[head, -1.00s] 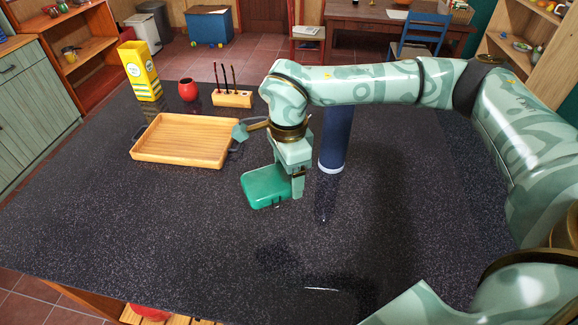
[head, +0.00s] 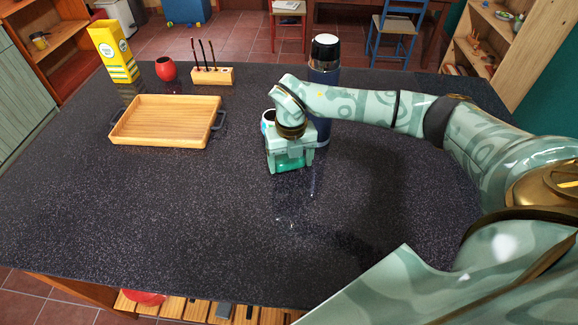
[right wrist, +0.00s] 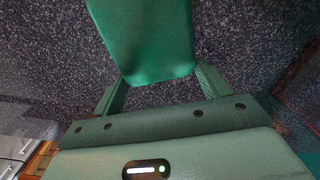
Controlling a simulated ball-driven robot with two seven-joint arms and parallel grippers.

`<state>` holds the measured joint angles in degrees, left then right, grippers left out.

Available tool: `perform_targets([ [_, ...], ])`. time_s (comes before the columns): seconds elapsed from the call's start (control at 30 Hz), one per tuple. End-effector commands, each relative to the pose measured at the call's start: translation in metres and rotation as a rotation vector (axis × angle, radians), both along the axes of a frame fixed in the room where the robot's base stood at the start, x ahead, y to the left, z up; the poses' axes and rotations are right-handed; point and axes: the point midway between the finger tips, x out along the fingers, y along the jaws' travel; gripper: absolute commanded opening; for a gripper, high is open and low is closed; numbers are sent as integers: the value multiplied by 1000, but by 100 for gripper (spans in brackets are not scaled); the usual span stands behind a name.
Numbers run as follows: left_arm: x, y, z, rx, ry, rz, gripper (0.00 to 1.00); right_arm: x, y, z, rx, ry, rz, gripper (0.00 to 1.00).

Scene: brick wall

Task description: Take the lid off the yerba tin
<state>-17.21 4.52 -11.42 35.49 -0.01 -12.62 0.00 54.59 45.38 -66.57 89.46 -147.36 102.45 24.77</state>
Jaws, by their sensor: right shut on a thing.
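My right gripper (head: 291,158) points down over the middle of the counter and is shut on a smooth green piece with rounded corners (head: 289,165). The gripper covers much of this piece in the head view. The right wrist view shows the green piece (right wrist: 145,45) between the two fingers, running out of the top of the picture. I cannot tell whether it is the tin's lid. A small container with a pale rim and a dark inside (head: 267,120) shows just behind the gripper, partly hidden; I cannot tell whether it is the yerba tin. My left gripper is not in view.
A dark blue flask (head: 323,75) stands close behind my right arm. A wooden tray (head: 165,122) with dark handles lies to the left. A yellow carton (head: 114,52), red cup (head: 166,69) and wooden holder (head: 212,76) stand at the back left. The front of the counter is clear.

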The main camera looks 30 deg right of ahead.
Motion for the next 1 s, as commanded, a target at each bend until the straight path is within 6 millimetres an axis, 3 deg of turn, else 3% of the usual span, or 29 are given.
perform_targets([
  [0.23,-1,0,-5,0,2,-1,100,-1,1,-35,1,4,1,54],
  [0.6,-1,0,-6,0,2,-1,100,0,0,-40,0,0,2,54],
  [0.63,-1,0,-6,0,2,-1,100,0,0,-41,0,1,2,79],
  [0.7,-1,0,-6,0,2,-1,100,0,0,-40,0,0,2,98],
  [1.0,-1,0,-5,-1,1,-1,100,0,0,-38,0,0,3,98],
])
